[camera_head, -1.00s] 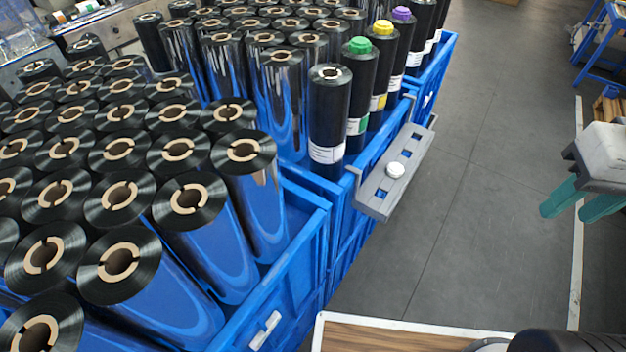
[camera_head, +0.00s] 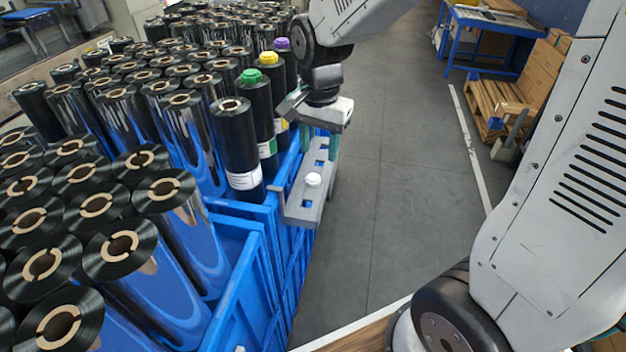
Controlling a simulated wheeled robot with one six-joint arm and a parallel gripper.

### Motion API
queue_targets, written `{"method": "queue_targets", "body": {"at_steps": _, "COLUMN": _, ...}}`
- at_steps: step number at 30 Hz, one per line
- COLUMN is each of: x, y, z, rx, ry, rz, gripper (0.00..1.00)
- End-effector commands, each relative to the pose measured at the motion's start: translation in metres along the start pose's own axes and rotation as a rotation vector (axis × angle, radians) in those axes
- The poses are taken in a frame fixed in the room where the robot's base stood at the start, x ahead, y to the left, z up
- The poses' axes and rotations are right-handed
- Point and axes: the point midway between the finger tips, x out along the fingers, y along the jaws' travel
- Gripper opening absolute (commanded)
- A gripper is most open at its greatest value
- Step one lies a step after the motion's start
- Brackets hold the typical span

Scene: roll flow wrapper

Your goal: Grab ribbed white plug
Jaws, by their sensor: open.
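The white plug (camera_head: 313,180) sits on the grey holder (camera_head: 305,212) fixed along the outer edge of the blue crates. Its ribs are too small to make out. My gripper (camera_head: 321,147) hangs over the far part of the holder, beyond the plug and a little to its right in the picture. Its teal fingers point down and are apart, with nothing seen between them. The plug stands clear of the fingers in this view. The gripper body hides part of the holder's far end.
Blue crates (camera_head: 262,262) hold many black film rolls; the nearest upright roll (camera_head: 236,145) stands left of the holder. Rolls with green (camera_head: 251,76), yellow (camera_head: 268,58) and purple (camera_head: 282,44) plugs stand close beside my gripper. The floor to the right is open.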

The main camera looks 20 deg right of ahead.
Motion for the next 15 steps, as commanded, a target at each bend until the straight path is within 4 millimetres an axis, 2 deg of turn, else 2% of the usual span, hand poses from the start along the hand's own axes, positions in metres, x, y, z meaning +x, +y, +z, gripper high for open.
{"method": "queue_targets", "body": {"at_steps": 3, "x": 0.016, "y": -0.015, "z": -0.005, "rx": 0.07, "ry": -0.006, "rz": 0.009, "gripper": 0.45}}
{"method": "queue_targets", "body": {"at_steps": 6, "x": 0.025, "y": -0.019, "z": -0.007, "rx": 0.097, "ry": -0.007, "rz": 0.01, "gripper": 0.45}}
{"method": "queue_targets", "body": {"at_steps": 15, "x": 0.058, "y": -0.02, "z": -0.01, "rx": 0.103, "ry": -0.008, "rz": 0.012, "gripper": 0.45}}
